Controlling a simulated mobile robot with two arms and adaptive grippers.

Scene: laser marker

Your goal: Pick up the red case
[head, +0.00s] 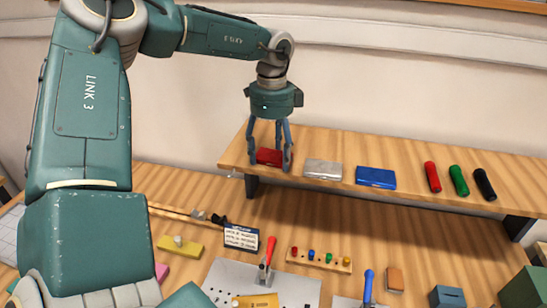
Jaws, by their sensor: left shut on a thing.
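The red case (268,157) is at the left end of the raised wooden shelf. My left gripper (270,160) reaches down over it, with its fingers on either side of the case, shut on it. The case looks to be at or just above the shelf surface; I cannot tell if it still touches. The gripper fingers hide parts of its edges. My right gripper is not in view.
On the shelf, a silver case (323,169) and a blue case (376,178) lie to the right, then red, green and black cylinders (459,181). The bench below holds a red-handled clamp (267,256), a peg strip (322,260) and a sign card (241,238).

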